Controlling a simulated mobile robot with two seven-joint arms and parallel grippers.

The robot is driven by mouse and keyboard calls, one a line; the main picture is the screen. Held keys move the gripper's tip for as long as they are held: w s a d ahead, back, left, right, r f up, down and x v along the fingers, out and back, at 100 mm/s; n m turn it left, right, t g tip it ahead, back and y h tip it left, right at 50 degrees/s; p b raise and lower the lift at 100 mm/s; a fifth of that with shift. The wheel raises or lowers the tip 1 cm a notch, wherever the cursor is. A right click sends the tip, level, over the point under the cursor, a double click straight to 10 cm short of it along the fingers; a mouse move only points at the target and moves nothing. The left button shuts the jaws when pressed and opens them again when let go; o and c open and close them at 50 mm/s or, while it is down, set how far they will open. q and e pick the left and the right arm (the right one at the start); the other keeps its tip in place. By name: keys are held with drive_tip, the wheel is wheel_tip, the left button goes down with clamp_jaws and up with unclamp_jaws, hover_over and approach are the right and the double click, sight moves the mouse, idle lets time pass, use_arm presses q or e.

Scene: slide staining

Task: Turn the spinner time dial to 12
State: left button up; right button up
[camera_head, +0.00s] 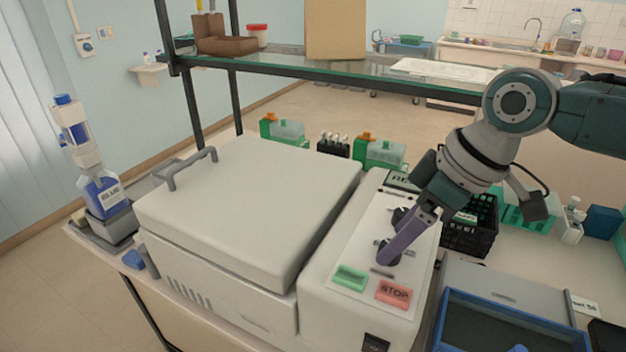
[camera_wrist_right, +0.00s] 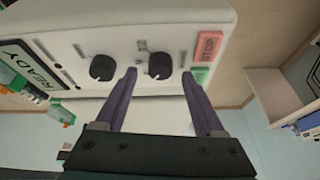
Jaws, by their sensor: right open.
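The spinner is a white machine with a large closed lid (camera_head: 250,205) and a control panel (camera_head: 345,240) on its right. Two black dials are on the panel: one (camera_wrist_right: 103,67) nearer the READY display (camera_wrist_right: 25,70), the other (camera_wrist_right: 160,65) nearer the STOP button (camera_wrist_right: 207,46). I cannot read which is the time dial or either setting. My right gripper (camera_wrist_right: 159,76) is open, its purple fingers either side of the dial nearer STOP; contact is unclear. In the head view, the right gripper (camera_head: 387,258) partly hides that dial. My left gripper is not in view.
A green button (camera_head: 350,277) sits beside the red STOP button (camera_head: 394,293). A black rack (camera_head: 468,240) stands right of the panel, and a blue-rimmed tray (camera_head: 510,315) lies at front right. A glass shelf (camera_head: 340,70) spans behind the machine. A blue bottle (camera_head: 103,192) stands left.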

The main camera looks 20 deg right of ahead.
drive_tip(key=shift+x, duration=0.8)
drive_tip(key=shift+c, duration=0.3)
drive_tip(key=shift+s, duration=0.1)
clamp_jaws()
